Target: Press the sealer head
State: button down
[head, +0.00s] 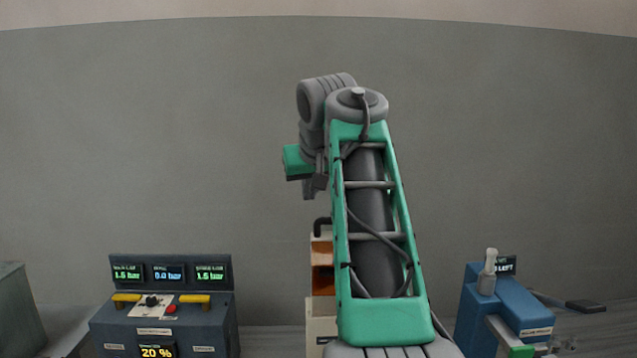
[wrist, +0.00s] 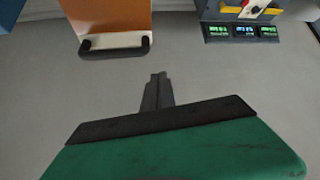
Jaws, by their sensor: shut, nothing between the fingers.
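A blue machine (head: 508,310) stands at the lower right of the head view, with a pale grey upright post (head: 488,272) on top and a small display behind it. I cannot tell for certain which part is the sealer head. My gripper (head: 309,192) is raised high in the middle, well above and to the left of the blue machine, partly hidden by my own wrist. In the wrist view the two fingers (wrist: 158,78) are together and empty, pointing over bare grey surface.
A dark control console (head: 165,318) with lit displays, yellow handles and a red button stands at the left; it also shows in the wrist view (wrist: 242,34). An orange-and-white unit (head: 321,280) with a black handle is partly hidden behind my arm. A flat dark object (head: 586,306) lies far right.

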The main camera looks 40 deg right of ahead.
jog(key=r, duration=0.1)
jog(key=d+r, duration=0.2)
jog(key=shift+s+h, duration=0.3)
jog(key=w+f+b, duration=0.1)
jog(key=f, duration=0.1)
jog(key=w+d+f+b, duration=0.1)
jog(key=f, duration=0.2)
jog(key=w+d+f+b, duration=0.1)
jog(key=f, duration=0.2)
jog(key=shift+f, duration=0.25)
jog(key=shift+s+f, duration=0.15)
jog(key=shift+f, duration=0.1)
